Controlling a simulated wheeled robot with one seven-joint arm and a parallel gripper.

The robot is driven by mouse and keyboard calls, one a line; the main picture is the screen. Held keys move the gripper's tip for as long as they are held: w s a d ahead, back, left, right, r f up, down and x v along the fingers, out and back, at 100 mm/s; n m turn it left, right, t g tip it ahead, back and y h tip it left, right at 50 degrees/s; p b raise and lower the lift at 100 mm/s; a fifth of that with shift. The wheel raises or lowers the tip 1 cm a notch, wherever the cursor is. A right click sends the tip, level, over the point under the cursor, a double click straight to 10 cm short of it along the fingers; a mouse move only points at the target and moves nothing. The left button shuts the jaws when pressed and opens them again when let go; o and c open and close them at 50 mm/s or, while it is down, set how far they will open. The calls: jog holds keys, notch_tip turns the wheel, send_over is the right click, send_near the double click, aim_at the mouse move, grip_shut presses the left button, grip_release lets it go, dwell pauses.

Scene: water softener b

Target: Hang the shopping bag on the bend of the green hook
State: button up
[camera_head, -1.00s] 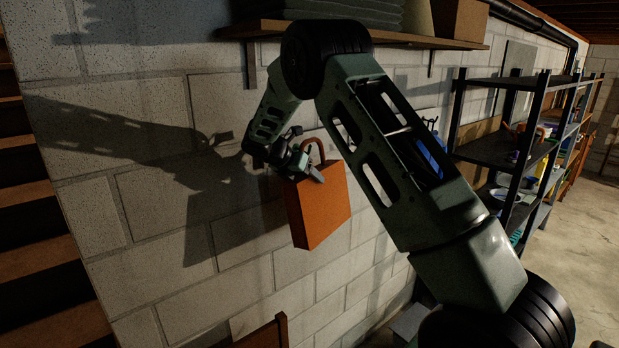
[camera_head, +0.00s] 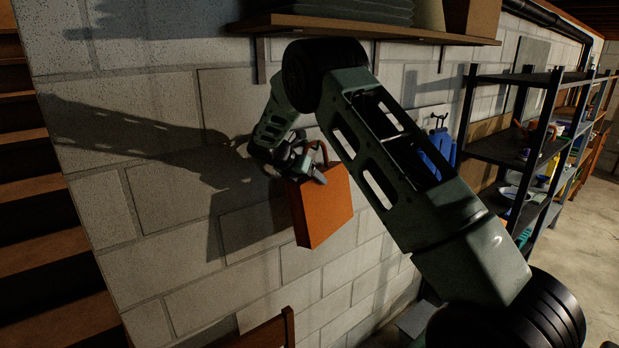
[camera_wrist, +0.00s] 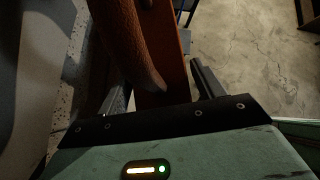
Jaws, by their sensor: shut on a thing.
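The orange shopping bag (camera_head: 326,208) hangs upright in front of the block wall, with its looped handle at the top. My gripper (camera_head: 316,174) is shut on the bag near its handle. In the wrist view the bag (camera_wrist: 170,50) and its rounded handle (camera_wrist: 130,40) show between the two dark fingers of my gripper (camera_wrist: 160,88). A dark hook (camera_head: 438,120) on the wall, right of my arm, has a blue item below it. I cannot tell its colour, and no clearly green hook shows.
A wooden wall shelf (camera_head: 400,32) with folded items runs above my arm. A black rack (camera_head: 490,150) with various goods stands at the right. Stairs (camera_head: 30,215) are at the left. A brown wooden piece (camera_head: 270,333) is low in front. Bare floor (camera_head: 595,230) shows at far right.

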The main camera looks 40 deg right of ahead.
dwell(0.4)
jog(key=o, duration=1.6)
jog(key=shift+a+r+b, duration=0.25)
jog(key=shift+a+b, duration=0.1)
jog(key=shift+b, duration=0.05)
jog(key=b+v, duration=0.6)
jog(key=v, duration=1)
jog(key=shift+a+r, duration=0.2)
jog(key=shift+r, duration=0.05)
jog(key=s+a+f+m+t+y+b, duration=0.1)
jog(key=s+a+f+m+y+b, duration=0.25)
jog(key=s+a+f, duration=0.6)
jog(key=s+a+f+m+y+b, duration=0.25)
jog(key=s+a+f+b, duration=0.3)
jog(key=a, duration=0.75)
jog(key=s+a+f+m+y+b, duration=0.1)
jog(key=s+a+f+m+b, duration=0.1)
jog(key=s+f, duration=0.3)
jog(key=s+a+f+m+y+b, duration=0.1)
jog(key=s+f, duration=0.4)
jog(key=s, duration=0.8)
jog(key=s+a+f+m+g+y+b, duration=0.1)
jog(key=s+a+f+m, duration=0.3)
jog(key=s, duration=0.5)
jog(key=shift+f+m+y+b, duration=0.3)
jog(key=shift+f+y+b, duration=0.1)
jog(key=shift+b, duration=0.4)
